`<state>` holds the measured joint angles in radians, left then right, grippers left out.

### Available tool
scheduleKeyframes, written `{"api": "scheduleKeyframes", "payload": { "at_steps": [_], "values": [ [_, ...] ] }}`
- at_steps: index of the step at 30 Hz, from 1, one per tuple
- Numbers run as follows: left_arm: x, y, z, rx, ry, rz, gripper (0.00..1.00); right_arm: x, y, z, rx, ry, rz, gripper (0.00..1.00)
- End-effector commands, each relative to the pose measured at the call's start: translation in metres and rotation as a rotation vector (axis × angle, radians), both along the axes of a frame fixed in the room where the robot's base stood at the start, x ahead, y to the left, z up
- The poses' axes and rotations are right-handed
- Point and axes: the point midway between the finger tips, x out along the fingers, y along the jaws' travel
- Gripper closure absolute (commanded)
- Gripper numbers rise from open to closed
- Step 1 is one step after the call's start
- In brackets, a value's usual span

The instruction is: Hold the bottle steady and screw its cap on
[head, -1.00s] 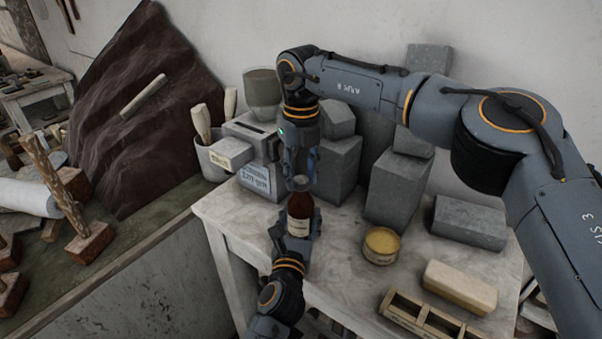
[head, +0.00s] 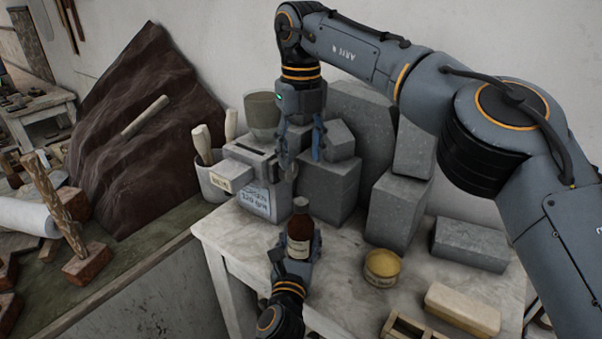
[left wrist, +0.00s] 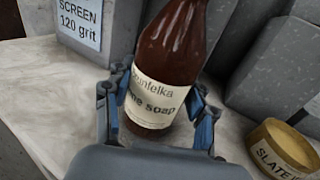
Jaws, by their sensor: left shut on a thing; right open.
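The brown bottle (head: 300,227) with a cream label stands upright near the table's left front. A dull brown-grey cap (head: 300,203) sits on its neck; I cannot tell how tightly. My left gripper (head: 299,248) is shut around the bottle's lower body. In the left wrist view its fingers (left wrist: 157,115) flank the label of the bottle (left wrist: 172,60), whose neck and cap are out of frame. My right gripper (head: 304,155) points down, open and empty, above the bottle and clear of the cap.
A grey box with a "120 grit" label (head: 255,203) stands left behind the bottle. Grey stone blocks (head: 330,185) crowd the back. A yellow-topped tin (head: 382,268), a pale block (head: 462,309) and a wooden divided tray (head: 405,330) lie to the right. Bare tabletop (head: 345,290) lies between bottle and tin.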

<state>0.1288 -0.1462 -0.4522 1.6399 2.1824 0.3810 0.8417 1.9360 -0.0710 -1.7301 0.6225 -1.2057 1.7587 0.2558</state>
Motion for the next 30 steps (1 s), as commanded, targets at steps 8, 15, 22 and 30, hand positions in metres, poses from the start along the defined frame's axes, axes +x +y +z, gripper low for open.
{"api": "scheduleKeyframes", "payload": {
  "at_steps": [8,15,22,30],
  "values": [
    [0.0000,0.0002,-0.0002,0.001,0.000,0.000,1.00,-0.0004,-0.0003,0.0155,0.000,0.001,0.000,0.46],
    [0.0000,0.0001,-0.0002,0.001,0.000,0.000,0.34,-0.0005,-0.0002,0.0152,0.000,0.001,0.001,0.46],
    [0.0000,0.0001,-0.0001,0.000,0.000,0.000,0.18,-0.0004,-0.0003,0.0150,0.000,0.001,0.001,0.46],
    [-0.0054,0.0009,-0.0008,0.000,0.001,0.000,0.18,-0.0004,-0.0003,0.0149,0.000,0.001,0.001,0.46]
  ]
}}
